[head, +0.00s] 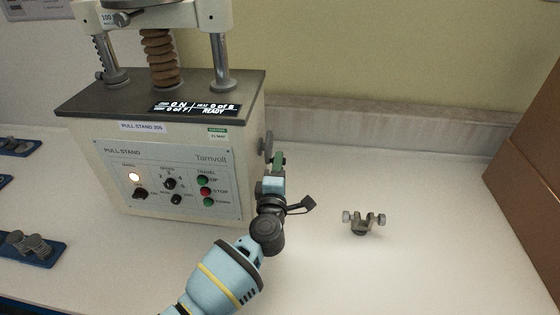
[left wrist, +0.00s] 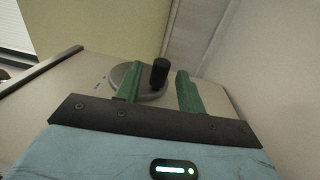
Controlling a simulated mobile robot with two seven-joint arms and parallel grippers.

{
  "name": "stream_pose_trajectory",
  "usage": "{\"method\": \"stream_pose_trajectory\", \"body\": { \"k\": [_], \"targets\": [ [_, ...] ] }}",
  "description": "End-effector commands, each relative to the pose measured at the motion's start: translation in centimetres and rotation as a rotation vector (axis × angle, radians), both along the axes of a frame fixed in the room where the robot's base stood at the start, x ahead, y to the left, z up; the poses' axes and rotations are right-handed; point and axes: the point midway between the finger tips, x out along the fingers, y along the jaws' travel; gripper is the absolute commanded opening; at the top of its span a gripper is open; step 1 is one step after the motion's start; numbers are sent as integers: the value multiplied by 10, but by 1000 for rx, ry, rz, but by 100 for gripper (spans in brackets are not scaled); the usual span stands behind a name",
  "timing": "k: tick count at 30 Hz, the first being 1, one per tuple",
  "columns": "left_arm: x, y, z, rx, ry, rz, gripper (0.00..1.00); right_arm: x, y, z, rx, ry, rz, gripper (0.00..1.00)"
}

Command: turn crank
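The pull stand (head: 165,150) is a cream machine with a dark top, and its display reads READY. Its crank (head: 267,143) is a grey disc on the right side, seen edge-on and partly hidden by my gripper in the head view. In the left wrist view the crank disc (left wrist: 125,75) faces up, with a black handle (left wrist: 160,73) standing on it. My left gripper (head: 278,162) is close beside the crank. Its green fingers are open in the left wrist view (left wrist: 158,82), and the handle appears between and beyond them, with space on both sides. My right gripper is not in view.
A small metal clamp with two knobs (head: 363,222) lies on the bench (head: 420,270) to the right. Blue trays with metal parts (head: 35,248) lie at the left. A brown box (head: 530,160) bounds the right side. A wall runs behind the bench.

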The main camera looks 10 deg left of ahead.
Motion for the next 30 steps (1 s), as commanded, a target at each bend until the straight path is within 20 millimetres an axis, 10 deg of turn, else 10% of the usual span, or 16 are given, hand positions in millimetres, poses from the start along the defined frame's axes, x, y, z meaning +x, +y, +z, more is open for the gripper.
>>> {"method": "stream_pose_trajectory", "body": {
  "k": [18, 30],
  "targets": [
    [26, -1, 2, -2, 0, -2, 39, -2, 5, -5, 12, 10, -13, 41],
    [26, 0, 3, -1, 0, -1, 0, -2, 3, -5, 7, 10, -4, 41]
  ]
}}
